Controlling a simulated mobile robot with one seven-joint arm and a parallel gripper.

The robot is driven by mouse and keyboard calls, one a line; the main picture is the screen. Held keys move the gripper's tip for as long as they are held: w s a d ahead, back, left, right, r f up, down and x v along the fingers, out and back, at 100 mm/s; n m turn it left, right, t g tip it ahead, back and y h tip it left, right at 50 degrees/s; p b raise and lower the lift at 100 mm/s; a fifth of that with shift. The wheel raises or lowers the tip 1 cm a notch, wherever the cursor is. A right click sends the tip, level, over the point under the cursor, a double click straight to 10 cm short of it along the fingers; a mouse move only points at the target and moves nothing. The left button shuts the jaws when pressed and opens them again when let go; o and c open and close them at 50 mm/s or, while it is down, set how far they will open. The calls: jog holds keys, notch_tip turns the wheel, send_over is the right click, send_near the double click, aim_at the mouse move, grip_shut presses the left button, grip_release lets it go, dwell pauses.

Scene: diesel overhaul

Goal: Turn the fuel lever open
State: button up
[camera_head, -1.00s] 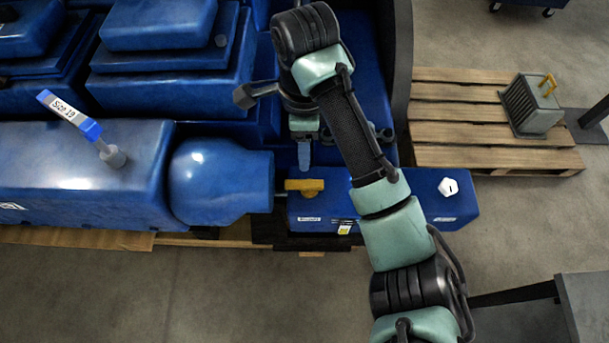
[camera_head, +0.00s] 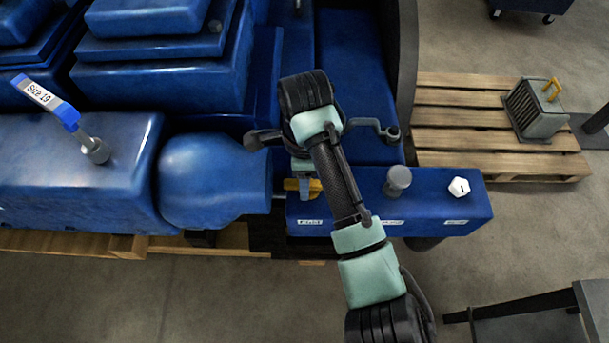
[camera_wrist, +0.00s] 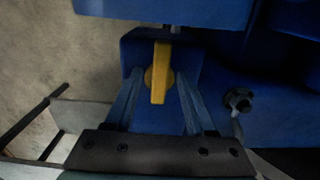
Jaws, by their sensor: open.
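The fuel lever is a yellow handle on the blue engine block's front box. In the wrist view the yellow lever (camera_wrist: 160,75) stands between the two fingers of my gripper (camera_wrist: 158,85), with a gap on each side. In the head view only part of the yellow lever (camera_head: 312,185) shows, because my gripper (camera_head: 304,187) and wrist cover much of it. My gripper is open and holds nothing. The fingers point at the blue box (camera_head: 445,210) that carries the lever; I cannot tell whether they touch its surface.
A grey knob (camera_head: 397,180) and a white hexagonal cap (camera_head: 459,187) stand on the box right of the lever. A blue-handled tool tagged Size 19 (camera_head: 50,103) stands at left. A wooden pallet (camera_head: 455,125) holds a grey finned part (camera_head: 537,108).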

grip_shut()
jog(key=shift+p, duration=0.35)
